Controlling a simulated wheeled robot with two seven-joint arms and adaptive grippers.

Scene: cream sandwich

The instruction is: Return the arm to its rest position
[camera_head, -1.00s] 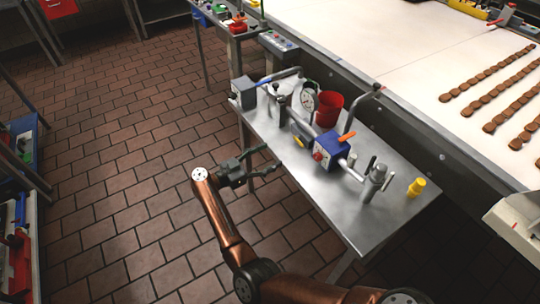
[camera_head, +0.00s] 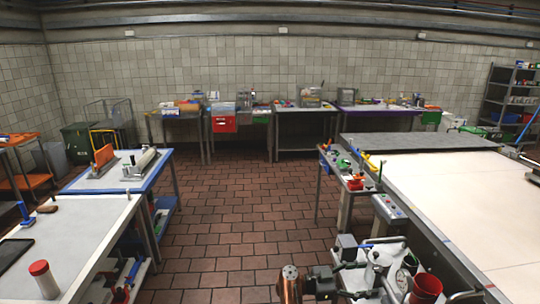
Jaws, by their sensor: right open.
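My right arm's copper wrist (camera_head: 290,285) rises at the bottom edge, right of centre. My right gripper (camera_head: 332,285) is dark grey and open beside it, pointing right, with no object visible in it. It overlaps in the picture with the pipework at the near end of a metal table. Its fingertips are hard to make out against the clutter. The rest of the arm is below the frame. My left gripper is not in view.
The pipework carries a gauge (camera_head: 401,281), with a red cup (camera_head: 425,288) beside it. A conveyor with a white belt (camera_head: 460,200) runs along the right. A white-topped bench (camera_head: 75,245) stands at left. The brick floor (camera_head: 230,215) between is clear.

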